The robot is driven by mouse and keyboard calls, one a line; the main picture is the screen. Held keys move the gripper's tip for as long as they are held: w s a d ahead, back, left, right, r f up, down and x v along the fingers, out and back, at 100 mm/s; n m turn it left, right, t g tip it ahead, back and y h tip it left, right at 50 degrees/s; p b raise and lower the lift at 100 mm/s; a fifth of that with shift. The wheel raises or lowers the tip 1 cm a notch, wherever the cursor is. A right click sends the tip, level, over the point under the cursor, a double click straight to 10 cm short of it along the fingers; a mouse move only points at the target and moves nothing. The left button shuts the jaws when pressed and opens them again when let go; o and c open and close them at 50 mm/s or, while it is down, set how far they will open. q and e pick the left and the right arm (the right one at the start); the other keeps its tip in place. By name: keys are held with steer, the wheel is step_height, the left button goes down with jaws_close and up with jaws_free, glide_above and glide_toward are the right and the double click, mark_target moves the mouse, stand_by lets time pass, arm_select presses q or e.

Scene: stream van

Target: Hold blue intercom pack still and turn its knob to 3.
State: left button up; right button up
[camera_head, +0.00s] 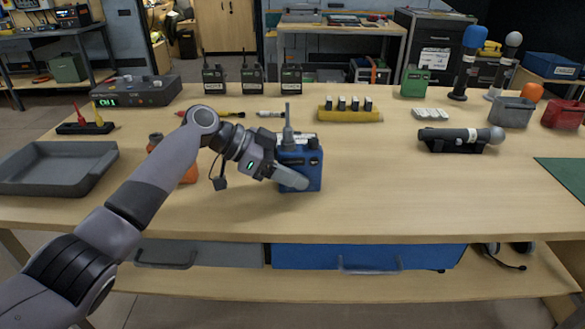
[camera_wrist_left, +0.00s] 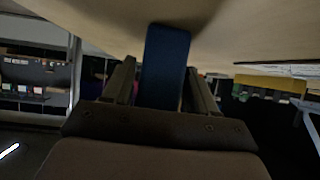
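The blue intercom pack (camera_head: 312,178) stands upright near the middle of the workbench, with a grey antenna (camera_head: 288,114) and a dark knob (camera_head: 313,143) on top. Any marks around the knob are too small to read. My left gripper (camera_head: 292,178) reaches it from the left, with one finger across its front face. In the left wrist view the blue pack (camera_wrist_left: 165,70) is between the two fingers (camera_wrist_left: 162,75). A narrow gap shows beside the left finger, so the gripper looks open around it. My right gripper is not in view.
An orange object (camera_head: 188,172) is partly hidden behind my left arm. A grey tray (camera_head: 60,168) lies at left, and a yellow strip with several upright pieces (camera_head: 350,115) lies behind the pack. A dark microphone (camera_head: 458,140) lies at right. The bench front is clear.

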arm_select(q)
steer(key=shift+o, duration=1)
